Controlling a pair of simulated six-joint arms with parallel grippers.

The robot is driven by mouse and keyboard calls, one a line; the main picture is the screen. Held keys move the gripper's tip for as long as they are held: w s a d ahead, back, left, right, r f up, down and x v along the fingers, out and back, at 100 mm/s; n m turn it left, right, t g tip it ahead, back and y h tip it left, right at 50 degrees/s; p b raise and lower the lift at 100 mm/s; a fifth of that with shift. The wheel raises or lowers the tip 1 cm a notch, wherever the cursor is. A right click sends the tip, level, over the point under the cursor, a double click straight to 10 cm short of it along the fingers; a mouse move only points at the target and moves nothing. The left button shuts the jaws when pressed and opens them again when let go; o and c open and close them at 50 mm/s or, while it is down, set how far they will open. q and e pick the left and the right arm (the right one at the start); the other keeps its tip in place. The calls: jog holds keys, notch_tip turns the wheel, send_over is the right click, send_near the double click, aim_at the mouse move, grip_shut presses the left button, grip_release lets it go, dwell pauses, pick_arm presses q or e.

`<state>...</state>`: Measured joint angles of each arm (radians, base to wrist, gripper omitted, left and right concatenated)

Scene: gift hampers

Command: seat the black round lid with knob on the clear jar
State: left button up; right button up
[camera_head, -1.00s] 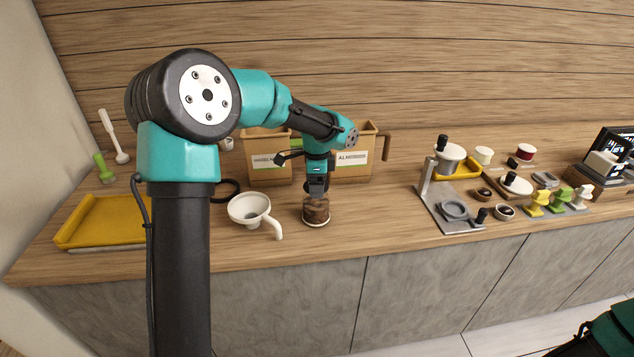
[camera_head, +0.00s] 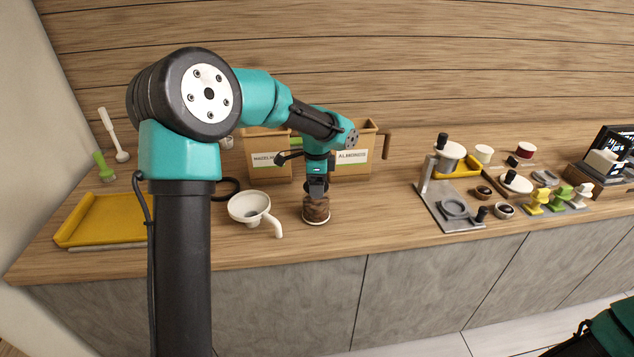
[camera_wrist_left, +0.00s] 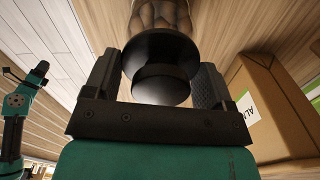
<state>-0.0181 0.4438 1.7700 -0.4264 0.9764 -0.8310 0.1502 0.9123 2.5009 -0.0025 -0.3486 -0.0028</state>
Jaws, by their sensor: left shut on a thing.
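The clear jar (camera_head: 316,213) with brown contents stands upright on the counter in the head view. It also shows at the top of the left wrist view (camera_wrist_left: 160,14). My left gripper (camera_head: 317,188) points straight down over the jar. In the left wrist view, the black round lid (camera_wrist_left: 158,48) with its knob (camera_wrist_left: 160,86) sits between the fingers of this gripper (camera_wrist_left: 157,82), which is shut on the knob. The lid is in line with the jar's mouth, at its top. The rim is hidden, so I cannot tell whether the lid is fully seated. My right gripper is out of view.
A white funnel (camera_head: 250,208) stands close left of the jar. Behind are the hazelnut bin (camera_head: 268,172) and the almonds bin (camera_head: 352,170). A yellow tray (camera_head: 75,236) lies at the left. A grey stand (camera_head: 442,212) is at the right, with clear counter between it and the jar.

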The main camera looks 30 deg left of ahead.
pick_arm(q)
jog(key=shift+f, duration=0.15)
dwell(0.3)
jog(key=o, duration=0.8)
jog(key=shift+o, duration=0.2)
notch_tip(320, 180, up, 17)
jog(key=shift+r, duration=0.2)
dwell(0.4)
